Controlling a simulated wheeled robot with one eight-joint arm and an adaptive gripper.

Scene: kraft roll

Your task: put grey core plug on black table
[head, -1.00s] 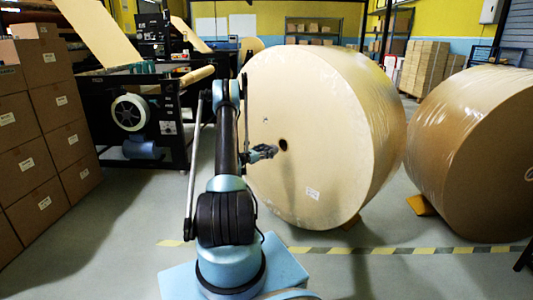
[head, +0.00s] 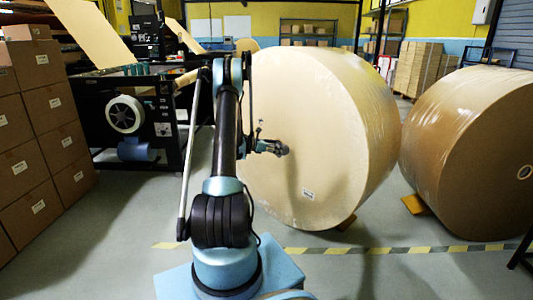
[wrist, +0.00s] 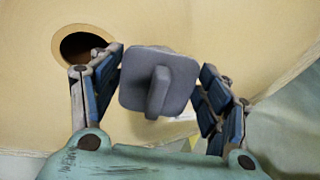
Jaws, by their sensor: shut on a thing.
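The grey core plug (wrist: 160,80) is a rounded square block with a raised grip bar, held between the fingers of my gripper (wrist: 160,92) in the wrist view. In the head view my gripper (head: 268,146) is in front of the pale face of the big paper roll (head: 310,130), with the plug (head: 283,150) at its tip. The roll's dark core hole (wrist: 82,47) shows open at the upper left of the wrist view, apart from the plug.
A second brown roll (head: 475,150) stands at the right. Stacked cartons (head: 40,140) line the left edge.

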